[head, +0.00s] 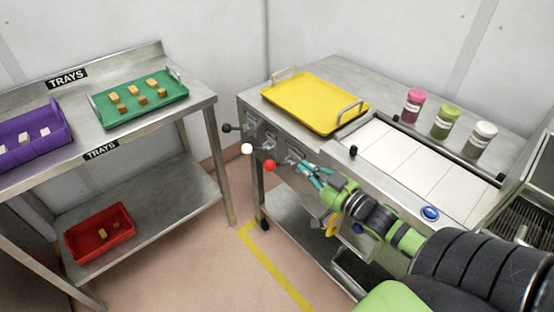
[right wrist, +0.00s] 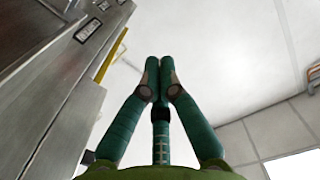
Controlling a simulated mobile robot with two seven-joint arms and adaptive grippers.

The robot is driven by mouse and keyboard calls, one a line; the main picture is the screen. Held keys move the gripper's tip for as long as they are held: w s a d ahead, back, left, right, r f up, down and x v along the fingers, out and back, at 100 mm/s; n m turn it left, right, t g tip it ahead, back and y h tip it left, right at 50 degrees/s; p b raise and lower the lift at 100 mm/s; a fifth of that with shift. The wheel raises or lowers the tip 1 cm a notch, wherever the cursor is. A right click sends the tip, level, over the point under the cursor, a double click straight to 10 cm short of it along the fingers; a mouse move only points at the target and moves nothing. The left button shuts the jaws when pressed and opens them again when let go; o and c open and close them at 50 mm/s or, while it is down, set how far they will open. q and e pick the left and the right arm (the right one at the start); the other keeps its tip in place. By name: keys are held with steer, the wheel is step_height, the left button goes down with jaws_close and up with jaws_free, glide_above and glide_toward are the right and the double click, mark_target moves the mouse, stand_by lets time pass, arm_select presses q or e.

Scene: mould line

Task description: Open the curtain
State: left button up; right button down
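I cannot make out a curtain in either view. A metal workbench (head: 332,227) has a front panel with three levers: a black knob (head: 227,128), a white knob (head: 247,149) and a red knob (head: 269,165). My right gripper (head: 306,168) is beside the panel, to the right of the red knob and apart from it. In the right wrist view its teal fingers (right wrist: 159,68) are together at the tips, with nothing visible between them. My left gripper is not in view.
A yellow tray (head: 312,100) and pink, green and white jars (head: 446,121) stand on the bench near pale belt panels (head: 400,160). A blue button (head: 430,213) is at its front edge. A left rack holds purple (head: 62,123), green (head: 104,117) and red trays (head: 76,246). Floor lies between.

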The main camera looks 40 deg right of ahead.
steer(key=p, duration=0.1)
glide_above(279, 164)
steer(key=s+a, duration=0.2)
steer(key=s, duration=0.1)
step_height(279, 164, down, 3)
steer(key=shift+w+a+f, duration=0.2)
steer(key=shift+a+f, duration=0.2)
steer(key=shift+f, duration=0.35)
steer(key=shift+f, duration=0.15)
steer(key=shift+a+f+n, duration=0.15)
steer(key=shift+a+n, duration=0.1)
steer(key=shift+n, duration=0.05)
